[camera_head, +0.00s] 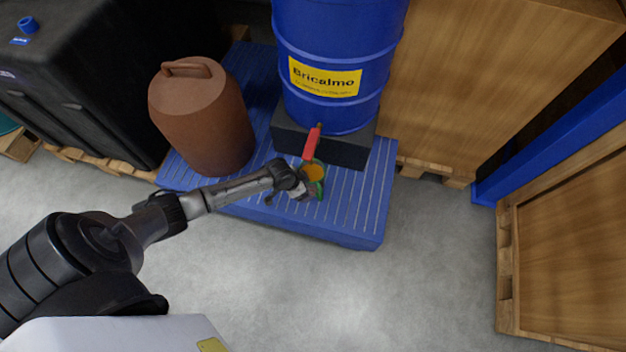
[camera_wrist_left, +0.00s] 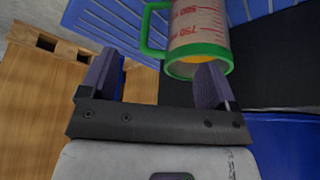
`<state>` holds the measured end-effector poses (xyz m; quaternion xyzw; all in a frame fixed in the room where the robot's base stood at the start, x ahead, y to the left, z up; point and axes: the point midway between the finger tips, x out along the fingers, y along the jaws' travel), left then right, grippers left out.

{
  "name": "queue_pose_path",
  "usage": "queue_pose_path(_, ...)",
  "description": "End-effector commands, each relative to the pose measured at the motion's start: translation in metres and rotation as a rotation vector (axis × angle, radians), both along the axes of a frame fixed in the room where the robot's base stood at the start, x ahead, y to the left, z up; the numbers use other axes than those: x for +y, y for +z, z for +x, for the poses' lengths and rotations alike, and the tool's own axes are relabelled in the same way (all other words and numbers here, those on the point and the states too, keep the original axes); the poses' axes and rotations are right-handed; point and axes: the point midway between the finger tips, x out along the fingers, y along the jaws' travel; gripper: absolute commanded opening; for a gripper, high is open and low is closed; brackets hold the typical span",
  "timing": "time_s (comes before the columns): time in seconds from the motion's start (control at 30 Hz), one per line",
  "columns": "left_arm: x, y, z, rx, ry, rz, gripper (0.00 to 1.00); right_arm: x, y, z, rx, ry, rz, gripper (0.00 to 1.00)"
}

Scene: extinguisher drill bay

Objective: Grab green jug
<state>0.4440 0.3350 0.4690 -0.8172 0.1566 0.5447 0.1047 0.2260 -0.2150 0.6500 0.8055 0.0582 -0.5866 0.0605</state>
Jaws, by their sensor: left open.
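The green jug (camera_head: 319,187) is on the blue slatted platform below the drum's red tap, partly hidden by my left gripper (camera_head: 299,188). Orange shows inside its mouth. In the left wrist view the jug (camera_wrist_left: 196,28) has a clear body with red measuring marks, a green rim and a green handle. There my left gripper (camera_wrist_left: 155,82) is open, its jaws apart with nothing held between them. The right finger overlaps the jug's rim in the picture, and the handle lies beyond the gap. I cannot tell whether they touch. My right gripper is not in view.
A blue drum (camera_head: 334,35) with a red tap (camera_head: 312,142) stands on a black block (camera_head: 345,151) behind the jug. A brown container (camera_head: 205,125) stands on the platform (camera_head: 345,228) to the left. Wooden crates (camera_head: 470,80) stand at right. Floor in front is clear.

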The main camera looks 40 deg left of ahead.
Motion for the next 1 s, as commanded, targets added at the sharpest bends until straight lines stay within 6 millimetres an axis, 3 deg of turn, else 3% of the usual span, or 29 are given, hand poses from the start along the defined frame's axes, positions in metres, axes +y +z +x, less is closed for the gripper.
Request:
queue_pose_path(0.13, -0.008, -0.002, 0.02, -0.001, 0.0, 0.0, 0.83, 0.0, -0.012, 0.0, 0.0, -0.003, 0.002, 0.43)
queue_pose_path(0.53, -0.018, -0.002, 0.045, -0.002, 0.0, -0.001, 0.83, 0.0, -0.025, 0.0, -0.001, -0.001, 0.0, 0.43)
queue_pose_path(0.73, -0.021, -0.033, 0.053, 0.002, 0.0, 0.001, 0.83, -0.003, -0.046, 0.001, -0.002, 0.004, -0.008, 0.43)
queue_pose_path(1.0, -0.024, -0.047, 0.059, 0.002, 0.0, 0.001, 0.83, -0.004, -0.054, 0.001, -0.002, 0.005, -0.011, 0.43)
